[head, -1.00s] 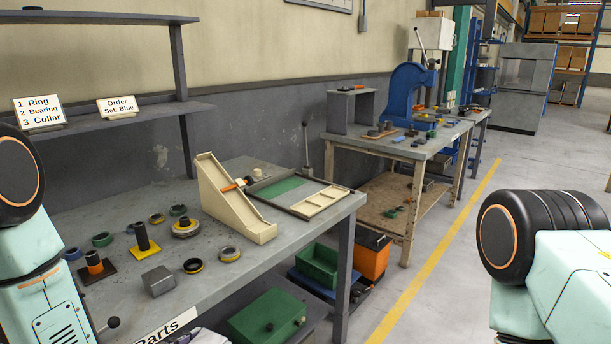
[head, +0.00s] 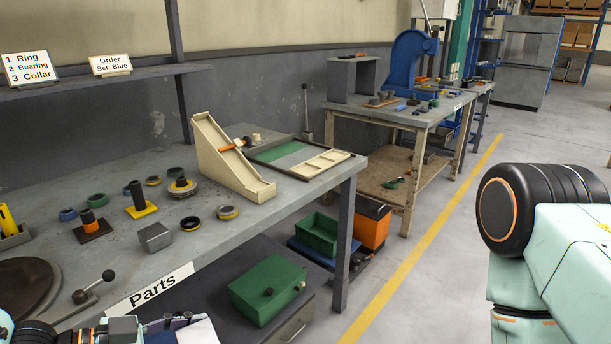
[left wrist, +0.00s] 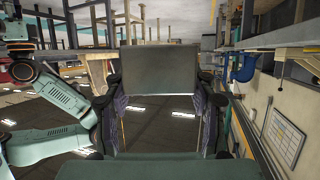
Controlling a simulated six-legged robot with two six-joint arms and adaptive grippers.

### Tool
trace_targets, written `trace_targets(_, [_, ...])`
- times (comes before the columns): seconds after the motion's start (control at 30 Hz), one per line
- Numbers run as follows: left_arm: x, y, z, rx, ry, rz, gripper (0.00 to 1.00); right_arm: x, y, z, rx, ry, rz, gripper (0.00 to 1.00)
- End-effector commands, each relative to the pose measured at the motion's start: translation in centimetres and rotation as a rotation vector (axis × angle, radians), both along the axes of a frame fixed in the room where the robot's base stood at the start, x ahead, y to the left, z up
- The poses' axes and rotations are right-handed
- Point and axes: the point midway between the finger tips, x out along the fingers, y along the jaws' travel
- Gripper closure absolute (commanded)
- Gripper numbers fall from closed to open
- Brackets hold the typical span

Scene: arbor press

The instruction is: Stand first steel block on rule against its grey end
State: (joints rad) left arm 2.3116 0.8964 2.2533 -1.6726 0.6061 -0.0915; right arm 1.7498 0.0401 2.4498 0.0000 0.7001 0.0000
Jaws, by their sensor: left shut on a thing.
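My left gripper (left wrist: 158,92) is shut on a grey steel block (left wrist: 158,66), held level between its fingertips in the left wrist view. In the head view the left gripper (head: 178,323) shows only partly at the bottom edge, below the bench's Parts label. Another grey steel block (head: 155,237) sits on the bench near its front edge. I cannot clearly pick out the rule; a flat framed tray (head: 345,158) with green, grey and cream areas lies at the bench's right end. My right gripper is out of view.
A cream sloped chute (head: 228,168) stands left of the tray. Several rings lie around the block, beside a yellow-based post (head: 137,195). A knobbed lever (head: 95,285) is at the front left. A green box (head: 265,290) is on the shelf below. A blue press (head: 408,65) stands farther back.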

Motion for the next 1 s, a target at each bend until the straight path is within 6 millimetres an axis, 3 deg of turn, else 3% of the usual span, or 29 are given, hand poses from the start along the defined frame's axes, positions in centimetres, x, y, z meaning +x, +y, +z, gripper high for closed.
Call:
trace_targets(0.23, [1.0,0.9,0.3,-0.005,-0.005,0.08,1.0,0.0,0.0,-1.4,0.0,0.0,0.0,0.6])
trace_targets(0.73, [1.1,1.0,0.3,-0.002,-0.003,0.084,1.0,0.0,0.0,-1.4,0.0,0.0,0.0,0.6])
trace_targets(1.0, [0.2,1.0,-3.0,-0.001,0.007,0.081,1.0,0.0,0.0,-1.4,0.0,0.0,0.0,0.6])
